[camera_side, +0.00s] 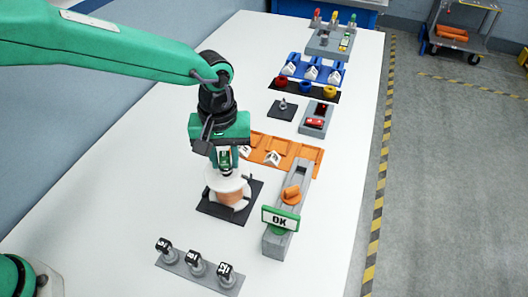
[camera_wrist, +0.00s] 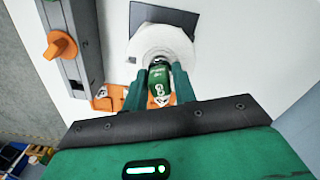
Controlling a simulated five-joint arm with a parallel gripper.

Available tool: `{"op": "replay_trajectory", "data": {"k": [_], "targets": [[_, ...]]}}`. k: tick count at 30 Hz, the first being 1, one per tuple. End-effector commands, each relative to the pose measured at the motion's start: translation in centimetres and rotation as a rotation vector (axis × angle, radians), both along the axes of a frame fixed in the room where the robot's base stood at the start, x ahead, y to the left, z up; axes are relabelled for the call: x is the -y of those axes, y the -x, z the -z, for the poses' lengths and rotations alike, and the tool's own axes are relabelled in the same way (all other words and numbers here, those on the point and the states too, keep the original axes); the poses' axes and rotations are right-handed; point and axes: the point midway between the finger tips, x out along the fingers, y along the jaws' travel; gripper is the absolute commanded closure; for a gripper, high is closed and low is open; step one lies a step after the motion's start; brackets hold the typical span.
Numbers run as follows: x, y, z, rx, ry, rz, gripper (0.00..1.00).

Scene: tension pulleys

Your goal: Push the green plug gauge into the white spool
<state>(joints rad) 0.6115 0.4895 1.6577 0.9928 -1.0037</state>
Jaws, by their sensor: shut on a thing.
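The green plug gauge (camera_wrist: 159,84) has a white figure on its body, and it also shows in the side view (camera_side: 226,157). My gripper (camera_side: 225,163) is shut on it, one green finger on each side in the wrist view (camera_wrist: 160,72). The white spool (camera_side: 228,179) stands upright on a dark square plate (camera_side: 252,200), with a copper-coloured winding below its top flange. It also shows in the wrist view (camera_wrist: 161,40). The gauge is directly over the spool's middle, its lower end at the top flange. The bore is hidden, so I cannot tell how deep the gauge sits.
A grey fixture (camera_side: 277,243) with an orange knob (camera_side: 291,194) and a green-framed OK sign (camera_side: 280,219) stands close right of the spool. An orange rack (camera_side: 307,155) lies behind. Several black-topped pieces on a grey strip (camera_side: 200,273) lie in front. The table's left side is clear.

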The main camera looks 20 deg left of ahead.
Motion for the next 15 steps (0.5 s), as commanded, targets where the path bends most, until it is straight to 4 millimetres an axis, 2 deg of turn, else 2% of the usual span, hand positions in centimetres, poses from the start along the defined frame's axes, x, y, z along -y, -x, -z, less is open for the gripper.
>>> {"op": "replay_trajectory", "data": {"k": [15], "targets": [[0.0,0.0,1.3,0.000,0.000,0.000,0.97]]}}
